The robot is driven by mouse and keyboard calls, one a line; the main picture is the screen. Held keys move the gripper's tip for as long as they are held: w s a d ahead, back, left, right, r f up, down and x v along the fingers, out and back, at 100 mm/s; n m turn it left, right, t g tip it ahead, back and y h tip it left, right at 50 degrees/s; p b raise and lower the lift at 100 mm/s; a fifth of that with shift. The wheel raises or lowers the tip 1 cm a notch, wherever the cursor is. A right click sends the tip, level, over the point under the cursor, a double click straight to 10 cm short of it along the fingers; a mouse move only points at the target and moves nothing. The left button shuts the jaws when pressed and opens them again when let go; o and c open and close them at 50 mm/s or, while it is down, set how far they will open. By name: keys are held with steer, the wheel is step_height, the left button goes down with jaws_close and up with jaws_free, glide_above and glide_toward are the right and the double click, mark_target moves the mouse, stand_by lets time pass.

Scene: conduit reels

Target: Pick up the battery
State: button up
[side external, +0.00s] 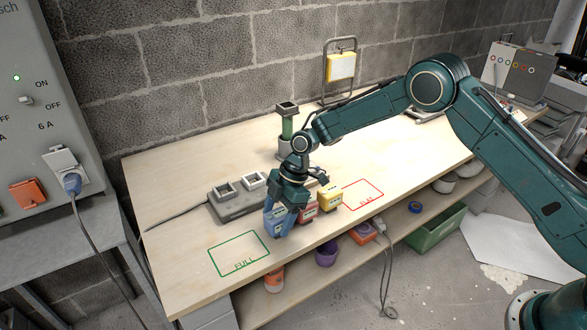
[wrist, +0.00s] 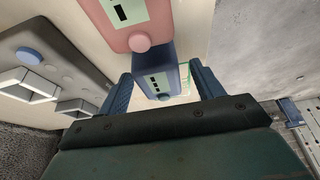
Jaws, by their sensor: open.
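The red battery (wrist: 135,22) also shows in the wrist view, close to the blue one.
A grey charger (side external: 232,206) with square sockets and a cable lies behind the gripper. A green FULL outline (side external: 238,254) is empty at the front left, and a red FLAT outline (side external: 362,194) is empty at the right. A green post (side external: 287,128) stands behind.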

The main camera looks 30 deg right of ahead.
mark_target(277, 214)
steer(key=shift+c, duration=0.5)
steer(key=c, duration=1.1)
steer(key=shift+r, duration=0.1)
step_height(277, 214, up, 20)
stand_by(0.5)
